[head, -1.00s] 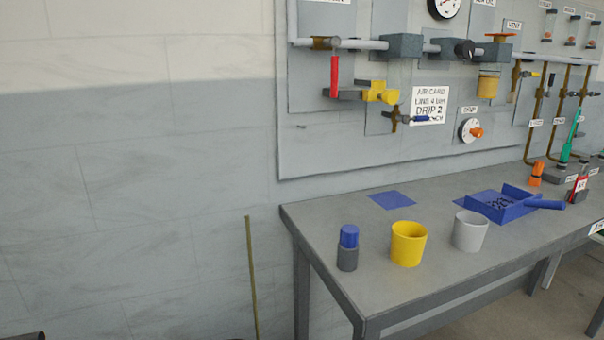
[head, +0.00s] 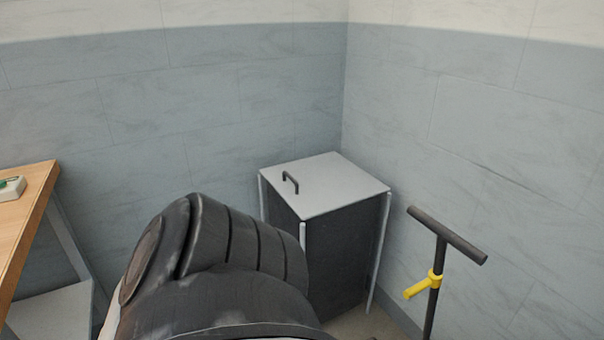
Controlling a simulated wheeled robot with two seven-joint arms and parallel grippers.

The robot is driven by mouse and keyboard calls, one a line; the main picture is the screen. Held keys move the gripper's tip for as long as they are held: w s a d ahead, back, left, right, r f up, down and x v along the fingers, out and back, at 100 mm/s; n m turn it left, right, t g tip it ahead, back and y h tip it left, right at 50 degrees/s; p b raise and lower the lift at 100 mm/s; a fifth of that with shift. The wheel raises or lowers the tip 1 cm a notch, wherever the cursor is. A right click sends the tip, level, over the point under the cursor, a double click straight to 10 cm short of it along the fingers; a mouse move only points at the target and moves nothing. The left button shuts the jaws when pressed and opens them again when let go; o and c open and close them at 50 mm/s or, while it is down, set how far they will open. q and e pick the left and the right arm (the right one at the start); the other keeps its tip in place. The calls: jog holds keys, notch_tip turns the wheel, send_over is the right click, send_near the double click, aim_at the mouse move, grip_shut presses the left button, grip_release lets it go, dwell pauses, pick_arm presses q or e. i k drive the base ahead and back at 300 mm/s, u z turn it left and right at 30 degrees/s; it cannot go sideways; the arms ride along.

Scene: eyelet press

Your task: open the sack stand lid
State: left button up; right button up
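The sack stand (head: 341,260) stands in the room corner, with a dark body and light grey corner legs. Its flat grey lid (head: 335,187) lies shut on top. A dark handle (head: 290,182) stands up near the lid's left edge. A large dark link of my own arm fills the lower middle of the head view and covers the stand's lower left part. Neither of my grippers shows, so their state is hidden.
A T-shaped dark handle on a post (head: 445,236), with a yellow clamp (head: 424,284), stands right of the stand. A wooden-topped table (head: 26,212) with a small green-buttoned box (head: 11,188) is at the left edge. Walls close in behind the stand.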

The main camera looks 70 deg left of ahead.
aim_at(319, 184)
jog(key=u, duration=2.25)
